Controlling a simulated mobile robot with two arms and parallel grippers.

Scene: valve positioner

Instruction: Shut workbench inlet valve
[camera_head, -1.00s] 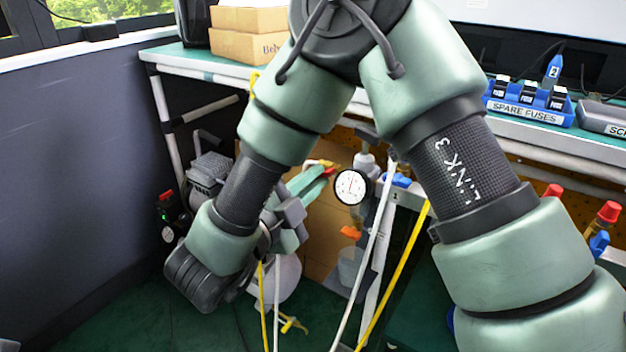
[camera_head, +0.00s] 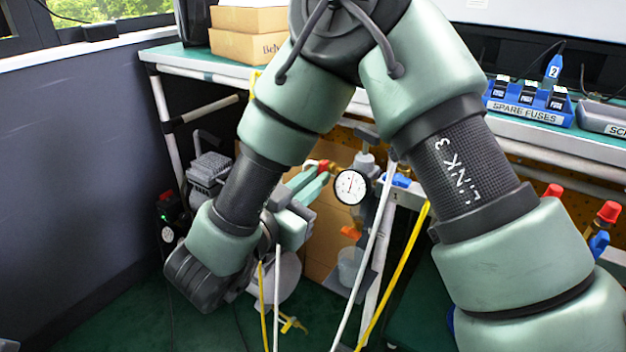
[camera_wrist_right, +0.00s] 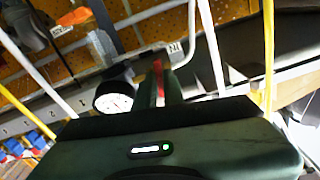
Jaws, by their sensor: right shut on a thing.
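The red valve handle (camera_head: 324,165) shows at the tips of my right gripper (camera_head: 318,180), beside a brass fitting and left of a round white pressure gauge (camera_head: 350,186). My right gripper is shut on this red handle. In the right wrist view the red handle (camera_wrist_right: 157,67) shows between the two narrow green fingers (camera_wrist_right: 160,86), with the gauge (camera_wrist_right: 115,97) just left of them. The fingers hide part of the handle, and I cannot read its exact angle. My left gripper is not in view.
A grey pump-like machine (camera_head: 208,172) stands at the left. White and yellow hoses (camera_head: 395,272) hang in front of the bench. Other red-handled valves (camera_head: 607,212) are at the right. Boxes (camera_head: 247,46) and a fuse rack (camera_head: 530,103) sit on the benchtop (camera_head: 190,60).

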